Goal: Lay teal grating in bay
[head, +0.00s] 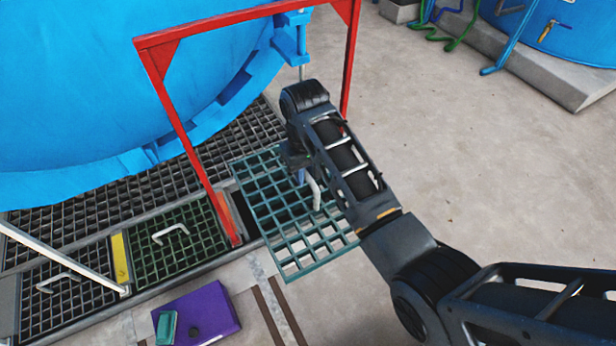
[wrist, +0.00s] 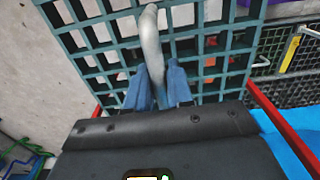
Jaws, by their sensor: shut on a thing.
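The teal grating (head: 300,250) hangs from my gripper in the head view, just right of a red post. My gripper (head: 300,176) has its blue fingers closed on the grating's pale bent handle (head: 316,192). In the wrist view the blue fingers (wrist: 157,88) sit on both sides of the handle (wrist: 151,38), with the teal bars (wrist: 88,45) behind it. A dark bay opening (head: 242,215) shows beside and under the grating's left part. The grating's near right part overlaps the concrete floor. Its exact height above the bay cannot be told.
A red frame (head: 185,140) stands around the work area, its near post close to the grating's left edge. A green grating (head: 180,245) with a handle lies left of the bay. A purple box (head: 205,310) sits in front. A large blue vessel (head: 120,80) fills the back left.

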